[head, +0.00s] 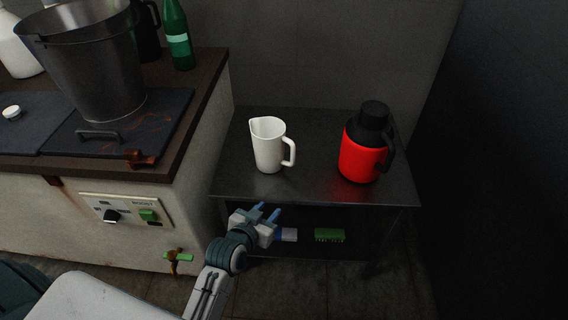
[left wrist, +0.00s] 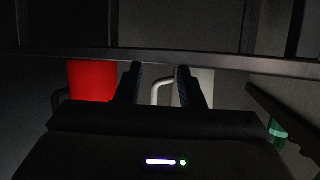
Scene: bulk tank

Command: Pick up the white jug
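The white jug (head: 268,150) stands upright on the dark metal table (head: 315,185), its handle on the right. My left gripper (head: 266,212) is in front of and below the table's front edge, apart from the jug. Its two fingers are spread with nothing between them. In the left wrist view, the jug (left wrist: 207,88) is partly hidden behind a finger of my left gripper (left wrist: 160,80), and its handle shows in the gap between the fingers, beyond them. My right gripper is in neither view.
A red and black flask (head: 361,160) stands right of the jug, with a clear gap between them. A green brush (head: 329,235) and a white and blue item (head: 288,235) are below the tabletop. At left, a counter holds a metal bucket (head: 95,70) and green bottle (head: 177,38).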

